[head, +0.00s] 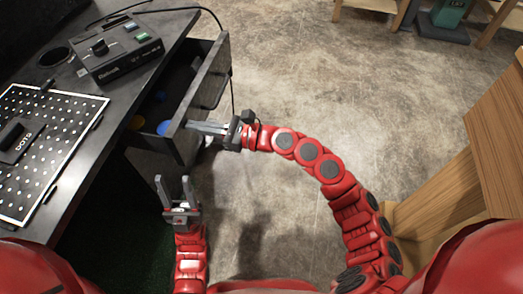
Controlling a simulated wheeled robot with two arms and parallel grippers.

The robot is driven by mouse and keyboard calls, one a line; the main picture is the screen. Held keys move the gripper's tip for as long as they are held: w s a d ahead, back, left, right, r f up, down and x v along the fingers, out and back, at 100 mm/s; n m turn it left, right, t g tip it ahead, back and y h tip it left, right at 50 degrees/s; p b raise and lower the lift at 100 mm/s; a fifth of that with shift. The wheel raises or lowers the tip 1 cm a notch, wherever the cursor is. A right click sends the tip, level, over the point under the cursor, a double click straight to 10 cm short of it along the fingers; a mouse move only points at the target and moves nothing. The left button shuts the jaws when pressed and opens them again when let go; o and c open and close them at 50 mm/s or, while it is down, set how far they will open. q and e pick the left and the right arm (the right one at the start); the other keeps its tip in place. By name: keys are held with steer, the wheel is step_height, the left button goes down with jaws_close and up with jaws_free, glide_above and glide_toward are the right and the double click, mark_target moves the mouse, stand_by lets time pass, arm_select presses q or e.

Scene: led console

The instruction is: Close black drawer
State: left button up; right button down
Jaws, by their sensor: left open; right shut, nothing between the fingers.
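The black drawer (212,80) is pulled out from under the desk, on the upper left of the head view. Blue and yellow items lie inside it. My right gripper (190,127) is shut and empty, pointing left at the near end of the drawer front. Its fingers overlap the drawer edge in the picture; I cannot tell if they touch it. My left gripper (174,180) is open and empty, pointing up the picture, below the drawer's near corner and beside the desk.
The dark desk (73,185) fills the left side. A wooden piece of furniture (470,165) stands at the right. The concrete floor between is clear.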

steer(key=b+x, duration=0.5)
steer(key=x, duration=1.4)
steer(key=shift+d, duration=0.1)
steer(key=shift+w+a, duration=0.1)
steer(key=shift+a, duration=0.15)
steer(key=shift+a+r, duration=0.1)
steer(key=shift+r, duration=0.2)
